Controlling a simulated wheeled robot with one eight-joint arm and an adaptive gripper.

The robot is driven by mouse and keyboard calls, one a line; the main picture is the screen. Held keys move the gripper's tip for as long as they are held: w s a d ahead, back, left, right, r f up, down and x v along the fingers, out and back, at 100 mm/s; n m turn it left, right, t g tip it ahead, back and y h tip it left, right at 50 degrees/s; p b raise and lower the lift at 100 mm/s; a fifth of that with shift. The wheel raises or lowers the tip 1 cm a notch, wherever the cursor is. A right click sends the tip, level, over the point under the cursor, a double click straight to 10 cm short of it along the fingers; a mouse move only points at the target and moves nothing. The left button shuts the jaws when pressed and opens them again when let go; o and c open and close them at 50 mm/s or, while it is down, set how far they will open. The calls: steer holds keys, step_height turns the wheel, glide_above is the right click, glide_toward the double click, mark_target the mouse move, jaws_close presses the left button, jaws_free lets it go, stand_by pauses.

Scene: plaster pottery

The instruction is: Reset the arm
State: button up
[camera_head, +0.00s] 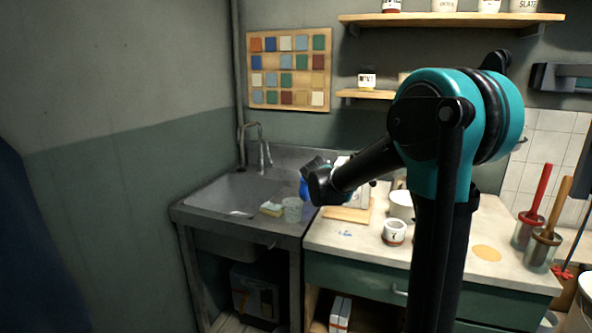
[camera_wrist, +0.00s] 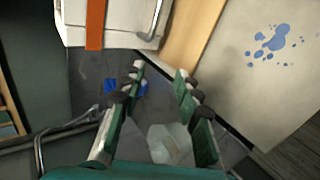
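My gripper (camera_wrist: 160,78) is open, its two green-and-dark fingers apart with nothing held between them in the wrist view. In the head view my arm reaches left from its teal elbow, and my gripper (camera_head: 316,178) is over the boundary between sink and counter. A blue item (camera_head: 303,190) shows just below it; in the wrist view blue parts (camera_wrist: 142,88) show partly behind the left finger. I cannot tell whether they touch.
The grey sink (camera_head: 230,190) has a faucet (camera_head: 264,155), a sponge (camera_head: 271,209) and a clear cup (camera_head: 292,210). The counter (camera_head: 340,240) holds a wooden board (camera_head: 345,214), a white-and-red jar (camera_head: 394,232) and tool pots (camera_head: 541,250). Shelves (camera_head: 450,18) hang above.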

steer(key=s+d+f+m, duration=0.1)
steer(key=s+d+m, duration=0.1)
steer(key=s, duration=0.2)
steer(key=s+d+f+m+g+y, duration=0.1)
steer(key=s+d+f+m, duration=0.1)
steer(key=s, duration=0.3)
steer(key=s+d+f+m, duration=0.2)
steer(key=s+m, duration=0.2)
steer(key=shift+s+d+f+g+y, duration=0.2)
steer(key=shift+g+y, duration=0.1)
steer(key=shift+g, duration=0.1)
steer(key=s+f+m+g+y, duration=0.1)
steer(key=s+f+m, duration=0.2)
steer(key=s+f, duration=0.3)
steer(key=s+f+m+g, duration=0.2)
steer(key=s+f+m, duration=0.2)
steer(key=s, duration=1.3)
step_height(320, 180, down, 2)
steer(key=shift+d+f+g+y, duration=0.1)
steer(key=shift+d+g+y, duration=0.2)
steer(key=shift+d+y, duration=0.15)
